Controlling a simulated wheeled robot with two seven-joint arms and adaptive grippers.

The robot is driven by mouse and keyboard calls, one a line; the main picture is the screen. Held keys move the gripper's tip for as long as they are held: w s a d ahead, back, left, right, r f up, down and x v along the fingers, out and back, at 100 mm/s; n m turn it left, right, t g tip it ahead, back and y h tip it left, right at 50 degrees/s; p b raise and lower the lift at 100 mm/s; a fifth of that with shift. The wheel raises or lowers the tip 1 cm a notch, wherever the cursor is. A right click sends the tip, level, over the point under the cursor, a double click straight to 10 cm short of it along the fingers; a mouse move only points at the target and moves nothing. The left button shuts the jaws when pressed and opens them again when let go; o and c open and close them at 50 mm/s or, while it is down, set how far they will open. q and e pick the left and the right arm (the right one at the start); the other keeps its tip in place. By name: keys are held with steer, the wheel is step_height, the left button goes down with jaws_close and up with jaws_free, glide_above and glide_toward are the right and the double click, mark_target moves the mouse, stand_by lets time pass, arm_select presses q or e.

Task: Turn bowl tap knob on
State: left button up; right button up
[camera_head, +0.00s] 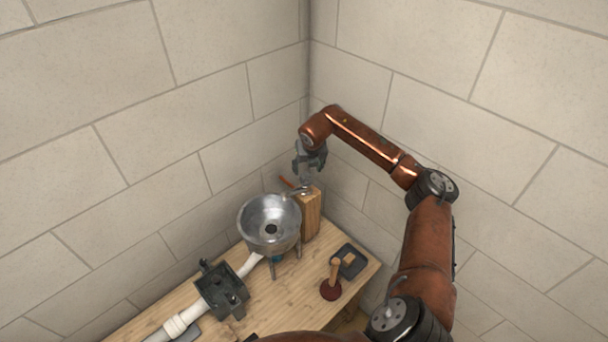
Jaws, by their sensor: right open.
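The metal bowl (269,222) stands on short legs on the wooden bench, with a dark drain hole in its middle. A silver tap (299,191) reaches over its rim from a wooden block (311,215) behind it to the right. A small reddish-brown knob or lever (286,182) shows at the tap's left end. My right gripper (307,177) points down, open, just above the tap and close to the knob. At this size I cannot tell whether its fingers touch the tap. My left gripper is not in view.
The wooden bench (275,312) stands in a corner of tiled walls. A dark green vise-like fixture (221,288) and white pipe (185,318) lie left of the bowl. A plunger (332,287) and a dark tray (349,262) stand at right. Walls close in behind the tap.

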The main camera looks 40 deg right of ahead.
mark_target(306, 175)
steer(key=p+x, duration=0.2)
steer(key=x, duration=0.4)
steer(key=shift+f, duration=0.1)
steer(key=shift+w+f, duration=0.2)
steer(key=shift+f, duration=0.45)
steer(key=shift+c, duration=0.6)
steer(key=c, duration=1)
steer(key=shift+c, duration=0.2)
steer(key=shift+d, duration=0.1)
